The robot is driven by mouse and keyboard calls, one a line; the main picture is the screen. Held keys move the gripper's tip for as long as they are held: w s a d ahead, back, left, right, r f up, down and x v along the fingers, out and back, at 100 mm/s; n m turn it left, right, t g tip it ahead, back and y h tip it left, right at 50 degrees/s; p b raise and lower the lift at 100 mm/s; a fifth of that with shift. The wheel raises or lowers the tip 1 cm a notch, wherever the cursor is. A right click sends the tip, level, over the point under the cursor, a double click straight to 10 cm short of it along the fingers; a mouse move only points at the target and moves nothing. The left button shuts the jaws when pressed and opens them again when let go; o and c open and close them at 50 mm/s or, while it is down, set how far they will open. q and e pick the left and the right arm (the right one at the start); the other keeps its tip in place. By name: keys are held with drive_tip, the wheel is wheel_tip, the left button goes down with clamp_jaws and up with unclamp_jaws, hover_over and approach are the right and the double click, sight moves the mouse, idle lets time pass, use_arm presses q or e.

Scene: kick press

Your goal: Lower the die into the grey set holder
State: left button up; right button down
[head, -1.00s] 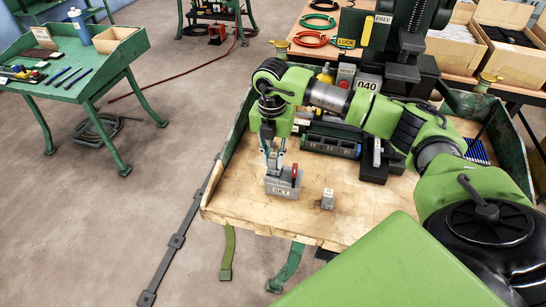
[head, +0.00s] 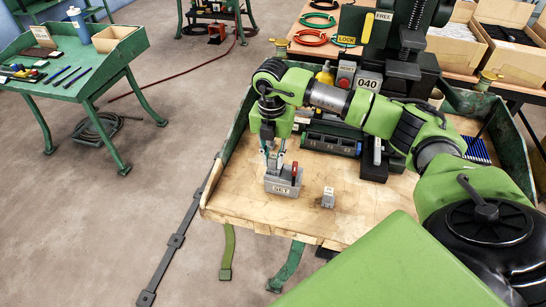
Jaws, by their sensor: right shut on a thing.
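The grey set holder (head: 282,188), marked "SET", stands on the wooden bench top near its left front corner. My right gripper (head: 273,170) points down at the holder's top, its fingers at the left part of it. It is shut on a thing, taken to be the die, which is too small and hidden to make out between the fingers. A red piece (head: 294,169) shows at the holder's right end. A small grey block (head: 328,197) with a pale top stands apart, to the right of the holder. My left gripper is not in view.
The wooden bench top (head: 250,215) is clear in front of the holder. Behind stand a dark rack (head: 331,143) and the press (head: 402,62) with an "040" plate. A green side wall (head: 232,140) edges the bench at left. A green side table (head: 85,80) stands further left.

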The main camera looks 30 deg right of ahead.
sight(273, 157)
drive_tip(key=shift+f+b, duration=0.45)
drive_tip(key=shift+f, duration=0.15)
drive_tip(key=c, duration=1.8)
unclamp_jaws()
drive_tip(key=shift+r+p, duration=2.35)
drive_tip(key=shift+r, duration=1.2)
